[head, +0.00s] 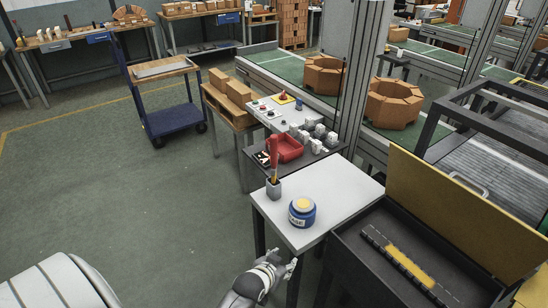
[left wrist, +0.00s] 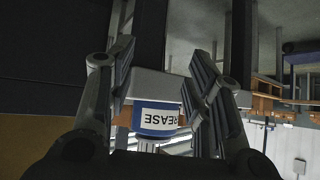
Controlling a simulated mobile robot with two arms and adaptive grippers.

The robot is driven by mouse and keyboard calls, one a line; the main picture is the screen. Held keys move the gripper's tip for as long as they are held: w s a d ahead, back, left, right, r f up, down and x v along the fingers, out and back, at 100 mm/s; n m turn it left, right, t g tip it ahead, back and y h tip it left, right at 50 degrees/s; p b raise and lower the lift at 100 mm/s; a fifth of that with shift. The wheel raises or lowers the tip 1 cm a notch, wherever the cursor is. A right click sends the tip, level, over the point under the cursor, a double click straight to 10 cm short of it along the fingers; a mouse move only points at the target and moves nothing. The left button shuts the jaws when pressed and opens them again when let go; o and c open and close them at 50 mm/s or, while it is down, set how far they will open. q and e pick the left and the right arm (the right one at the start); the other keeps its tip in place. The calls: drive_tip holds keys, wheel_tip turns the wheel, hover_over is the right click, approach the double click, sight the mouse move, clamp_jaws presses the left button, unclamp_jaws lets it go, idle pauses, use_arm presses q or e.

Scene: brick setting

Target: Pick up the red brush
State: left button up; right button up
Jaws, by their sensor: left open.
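The red brush (head: 273,152) stands upright, handle down, in a small grey cup (head: 273,188) on a white-topped table (head: 328,190). A blue GREASE can (head: 302,212) with a yellow lid stands to the right of the cup. My left gripper (head: 290,264) is low at the front edge of this table, nearer than the can and apart from the brush. In the left wrist view its two fingers are spread open, with the GREASE can (left wrist: 157,120) showing upside down between them, beyond the jaws. The brush cannot be made out there. My right gripper is not in view.
A dark open box (head: 375,275) with a yellow lid stands right of the table. Behind the cup are a red bin (head: 286,148) and grey parts on a dark surface. A blue cart (head: 172,120) stands at the back left. The green floor at left is clear.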

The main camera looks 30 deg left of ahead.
use_arm(q)
drive_tip(key=w+a+r+n+t+y, duration=0.1)
drive_tip(key=w+a+r+t, duration=0.15)
drive_tip(key=r, duration=0.35)
drive_tip(key=w+a+r+t+y, duration=0.1)
drive_tip(key=w+a+r, duration=0.1)
drive_tip(key=w+r, duration=0.25)
drive_tip(key=n+t+y, duration=0.3)
drive_tip(key=y, duration=0.1)
approach(273, 151)
drive_tip(key=w, duration=0.1)
drive_tip(key=b+x, duration=0.2)
drive_tip(key=x, duration=0.3)
drive_tip(key=shift+a+r+b, duration=0.1)
drive_tip(key=shift+b, duration=0.3)
drive_tip(key=shift+w+a+b, duration=0.15)
drive_tip(key=shift+w+b, duration=0.15)
drive_tip(key=shift+b, duration=0.1)
drive_tip(key=b+x, duration=0.3)
drive_tip(key=x, duration=0.1)
drive_tip(key=shift+w+a, duration=0.1)
drive_tip(key=shift+w, duration=0.1)
clamp_jaws()
